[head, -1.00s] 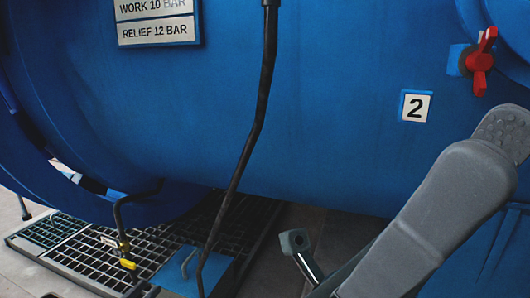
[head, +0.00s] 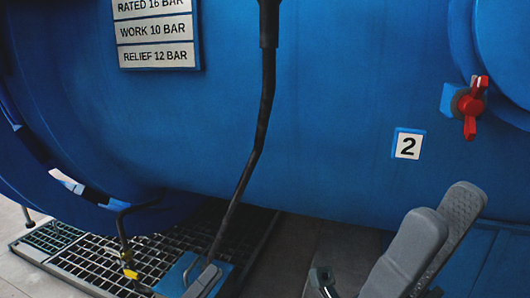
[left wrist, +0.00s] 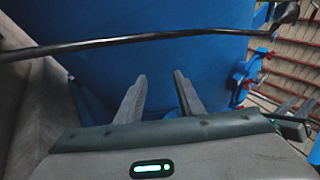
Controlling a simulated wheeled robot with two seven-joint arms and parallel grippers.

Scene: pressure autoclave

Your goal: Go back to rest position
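My left gripper (head: 447,202) is at the lower right of the head view, its two grey fingers apart and pointing up and to the right. In the left wrist view the same gripper (left wrist: 160,75) is open, with nothing between its fingers and the blue vessel wall beyond. A long black lever (head: 251,150) stands in the head view, left of this gripper and apart from it. It also crosses the top of the left wrist view as a black rod (left wrist: 150,39).
The big blue vessel (head: 310,110) fills the background. A floor grating (head: 85,262) and yellow-handled valve (head: 130,273) lie lower left.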

